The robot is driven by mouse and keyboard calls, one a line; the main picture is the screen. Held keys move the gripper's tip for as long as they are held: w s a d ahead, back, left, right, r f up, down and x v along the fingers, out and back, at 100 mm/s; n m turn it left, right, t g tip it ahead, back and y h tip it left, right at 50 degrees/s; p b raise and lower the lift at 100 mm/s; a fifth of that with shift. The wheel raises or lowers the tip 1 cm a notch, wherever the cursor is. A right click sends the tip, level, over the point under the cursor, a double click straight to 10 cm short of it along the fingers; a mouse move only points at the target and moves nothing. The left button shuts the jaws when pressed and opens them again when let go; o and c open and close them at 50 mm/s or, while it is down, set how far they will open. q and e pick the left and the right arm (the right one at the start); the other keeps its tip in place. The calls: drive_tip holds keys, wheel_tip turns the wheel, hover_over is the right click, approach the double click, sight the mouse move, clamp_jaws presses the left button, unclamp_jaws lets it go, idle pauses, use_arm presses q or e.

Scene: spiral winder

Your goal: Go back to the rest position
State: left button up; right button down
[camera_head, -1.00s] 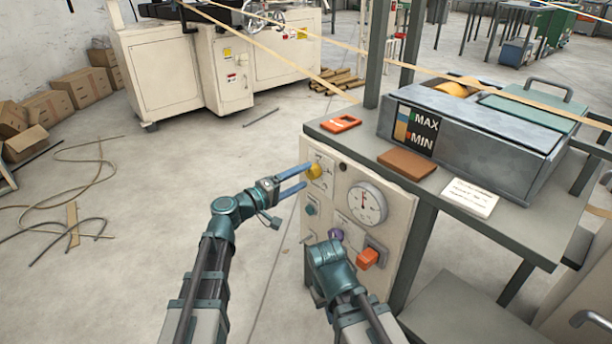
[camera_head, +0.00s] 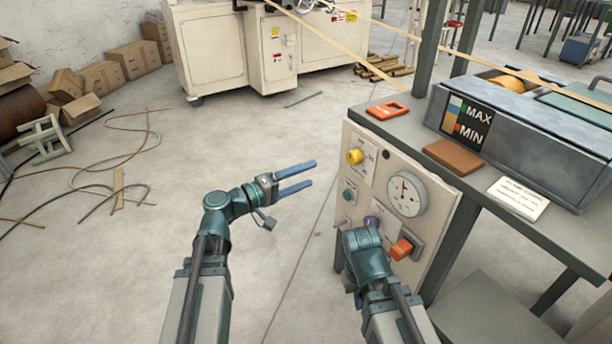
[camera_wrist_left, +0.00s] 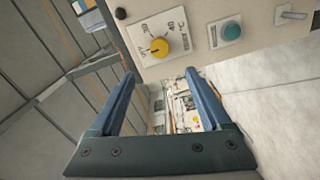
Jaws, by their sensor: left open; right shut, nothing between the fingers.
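My left gripper (camera_head: 298,179) is open and empty in the head view, with its blue fingers pointing right over bare floor. It is apart from the control panel (camera_head: 437,215) and left of the yellow knob (camera_head: 355,156). In the left wrist view its two fingers (camera_wrist_left: 160,85) are spread with nothing between them, and the yellow knob (camera_wrist_left: 159,46) shows beyond them. My right gripper is at the lower part of the panel; its fingers are hidden behind my teal right wrist, near the purple knob (camera_head: 372,222) and the orange switch (camera_head: 401,248).
The panel also has a dial gauge (camera_head: 405,194) and a teal button (camera_head: 348,195). The grey table (camera_head: 520,228) carries an orange item (camera_head: 388,110), a brown block (camera_head: 453,157) and a metal box. Floor left of the panel is clear; loose strips (camera_head: 118,190) lie further left.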

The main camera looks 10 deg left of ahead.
use_arm(q)
drive_tip(key=s+d+f+m+g+y+p, duration=0.35)
drive_tip(key=s+d+f+m+g, duration=0.25)
drive_tip(key=s+d+f+g, duration=0.35)
drive_tip(key=s+a+f+m+g+y+p, duration=0.2)
drive_tip(key=s+a+f+m+y+p, duration=0.3)
drive_tip(key=s+y, duration=0.55)
wheel_tip(320, 180, up, 37)
drive_tip(key=n+y+p, duration=0.1)
drive_tip(key=n+p, duration=0.1)
drive_tip(key=p, duration=3.3)
drive_tip(key=shift+w+d+f, duration=0.15)
drive_tip(key=shift+w+d, duration=0.1)
drive_tip(key=shift+w, duration=0.1)
